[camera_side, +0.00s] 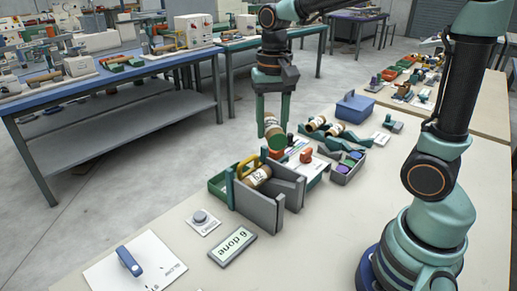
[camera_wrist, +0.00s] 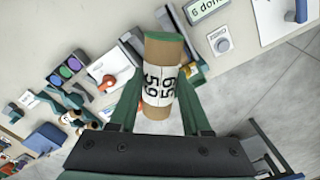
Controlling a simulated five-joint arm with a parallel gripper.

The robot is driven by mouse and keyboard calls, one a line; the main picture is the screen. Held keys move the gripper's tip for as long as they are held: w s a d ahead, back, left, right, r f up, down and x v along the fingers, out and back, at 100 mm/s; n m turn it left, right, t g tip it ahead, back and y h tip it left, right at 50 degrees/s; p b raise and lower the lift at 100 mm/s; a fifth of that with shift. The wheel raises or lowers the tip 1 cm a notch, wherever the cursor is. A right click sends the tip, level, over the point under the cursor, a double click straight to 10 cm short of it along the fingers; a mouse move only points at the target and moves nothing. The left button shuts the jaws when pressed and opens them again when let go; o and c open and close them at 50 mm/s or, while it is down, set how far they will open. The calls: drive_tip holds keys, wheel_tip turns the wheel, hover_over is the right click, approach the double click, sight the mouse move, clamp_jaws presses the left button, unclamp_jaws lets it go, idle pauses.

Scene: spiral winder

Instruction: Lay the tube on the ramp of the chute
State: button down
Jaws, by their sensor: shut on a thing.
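My gripper (camera_side: 272,124) is shut on a cardboard-brown tube (camera_side: 272,130) with a white printed label and a green end. The tube hangs tilted in the air between the fingers, above and behind the grey-walled chute (camera_side: 258,211), apart from it. In the wrist view the tube (camera_wrist: 164,50) lies lengthwise between the two green fingers, its green end away from my palm. Another tube (camera_side: 258,177), with a printed label, lies between the chute's walls by a yellow arch (camera_side: 245,164). The ramp's surface is mostly hidden by the walls.
A teal wavy rack (camera_side: 348,139) holds brown tubes. A grey box with round coloured pieces (camera_side: 347,167), a blue lidded box (camera_side: 354,107) and a green tray (camera_side: 217,184) stand nearby. A sign reading "6 done" (camera_side: 233,246) and a button plate (camera_side: 204,222) lie in front.

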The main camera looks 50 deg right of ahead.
sight(270, 120)
drive_tip(key=r+m, duration=0.1)
drive_tip(key=m, duration=0.1)
drive_tip(key=r+m, duration=0.3)
drive_tip(key=m, duration=0.2)
drive_tip(key=shift+w+d+r, duration=0.1)
drive_tip(key=shift+w+r, duration=0.1)
drive_tip(key=shift+w, duration=0.2)
drive_tip(key=r+m, duration=0.2)
drive_tip(key=m, duration=0.1)
drive_tip(key=shift+m, duration=0.3)
wheel_tip(270, 120, down, 20)
drive_tip(key=shift+f, duration=0.3)
drive_tip(key=shift+f, duration=0.3)
drive_tip(key=shift+c, duration=1.8)
unclamp_jaws()
